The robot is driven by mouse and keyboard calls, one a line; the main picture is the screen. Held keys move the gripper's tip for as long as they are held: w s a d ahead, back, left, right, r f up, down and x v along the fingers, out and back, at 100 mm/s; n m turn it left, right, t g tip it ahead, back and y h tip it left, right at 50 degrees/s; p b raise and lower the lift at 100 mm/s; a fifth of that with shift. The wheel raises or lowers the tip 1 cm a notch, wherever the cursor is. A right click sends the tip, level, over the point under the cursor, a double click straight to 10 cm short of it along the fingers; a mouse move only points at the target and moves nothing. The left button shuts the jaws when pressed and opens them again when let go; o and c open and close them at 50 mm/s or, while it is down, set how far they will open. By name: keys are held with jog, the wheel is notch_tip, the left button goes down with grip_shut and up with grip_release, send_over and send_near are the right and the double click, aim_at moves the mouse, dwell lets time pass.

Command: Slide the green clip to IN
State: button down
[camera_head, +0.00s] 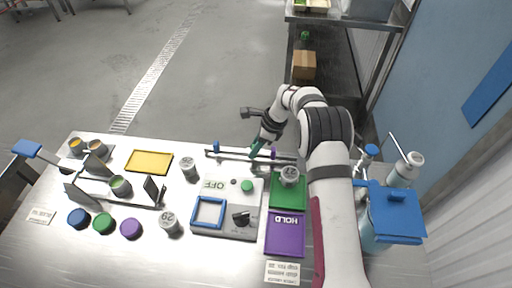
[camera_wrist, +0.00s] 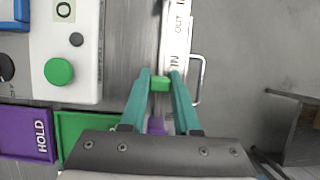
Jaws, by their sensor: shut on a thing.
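The green clip (camera_wrist: 160,84) sits on the thin rail (camera_wrist: 158,103) between my teal fingertips in the wrist view. My gripper (camera_wrist: 160,82) is shut on it. The label strip (camera_wrist: 176,35) beside the rail reads OUT farther up and IN closer to the clip; the clip is slightly below the IN lettering. A purple clip (camera_wrist: 156,125) is on the rail below, between my fingers. In the head view my gripper (camera_head: 254,150) is at the rail (camera_head: 235,155) along the table's back edge, with a blue clip (camera_head: 216,146) at its left. The green clip cannot be made out there.
A panel (camera_head: 221,228) with a green button (camera_head: 246,186) and a dark knob (camera_head: 240,218) stands in front of the rail. Green (camera_head: 288,183) and purple (camera_head: 284,235) HOLD mats lie to its right. A grey jar (camera_head: 189,169) stands near the rail's left half.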

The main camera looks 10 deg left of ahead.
aim_at(240, 152)
jog(key=shift+a, duration=1.85)
jog(key=c, duration=0.6)
grip_release()
jog(key=shift+c, duration=0.2)
jog(key=v, duration=1.6)
jog(key=shift+f, duration=0.1)
